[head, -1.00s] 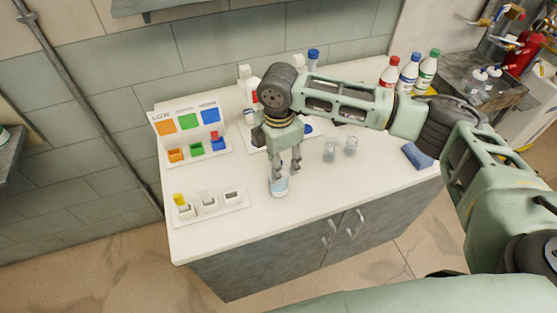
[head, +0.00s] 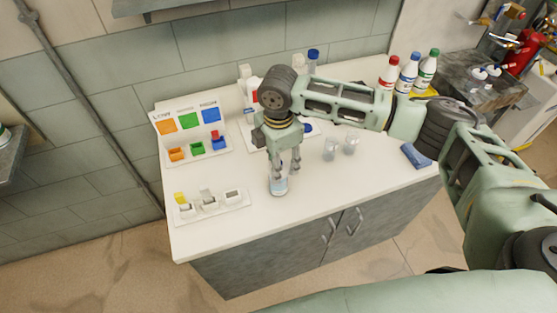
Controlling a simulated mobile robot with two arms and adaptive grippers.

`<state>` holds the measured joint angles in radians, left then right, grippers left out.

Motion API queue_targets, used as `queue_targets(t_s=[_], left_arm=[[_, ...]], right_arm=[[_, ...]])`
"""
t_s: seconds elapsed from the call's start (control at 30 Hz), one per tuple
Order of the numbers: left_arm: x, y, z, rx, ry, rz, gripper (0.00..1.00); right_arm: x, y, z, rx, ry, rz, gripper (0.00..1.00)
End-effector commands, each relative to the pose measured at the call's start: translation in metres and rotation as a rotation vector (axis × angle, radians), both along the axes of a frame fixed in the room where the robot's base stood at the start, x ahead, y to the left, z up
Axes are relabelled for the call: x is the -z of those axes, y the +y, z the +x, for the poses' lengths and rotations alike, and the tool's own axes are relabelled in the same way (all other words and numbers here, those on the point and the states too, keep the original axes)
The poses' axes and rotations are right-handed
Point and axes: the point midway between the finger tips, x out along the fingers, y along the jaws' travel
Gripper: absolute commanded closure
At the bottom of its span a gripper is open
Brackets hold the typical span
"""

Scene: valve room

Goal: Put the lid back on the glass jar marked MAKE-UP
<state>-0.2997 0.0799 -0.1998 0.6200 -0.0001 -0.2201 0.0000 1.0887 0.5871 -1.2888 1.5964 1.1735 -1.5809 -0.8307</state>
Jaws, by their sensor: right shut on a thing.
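A small clear glass jar (head: 279,187) with a bluish band stands upright near the front edge of the white counter. Any marking on it is too small to read. My right gripper (head: 284,171) points down directly over the jar, with its fingertips at about the height of the jar's mouth. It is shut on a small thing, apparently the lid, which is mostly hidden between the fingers. I cannot tell whether the lid touches the jar's rim. My left gripper is not in view.
Two clear glasses (head: 330,150) stand right of the gripper. A colour-coded stand (head: 190,132) and a white tray (head: 212,208) with small slots are at the left. Several capped bottles (head: 407,73) and a blue cloth (head: 416,155) are at the right.

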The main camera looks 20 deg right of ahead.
Motion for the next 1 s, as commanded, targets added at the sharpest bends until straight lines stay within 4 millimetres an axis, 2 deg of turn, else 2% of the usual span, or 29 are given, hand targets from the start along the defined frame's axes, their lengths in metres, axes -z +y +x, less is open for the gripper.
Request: queue_targets(t_s=[1.0], left_arm=[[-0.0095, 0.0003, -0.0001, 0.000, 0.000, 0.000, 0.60]], right_arm=[[0.0004, 0.0000, 0.0004, 0.000, 0.000, 0.000, 0.72]])
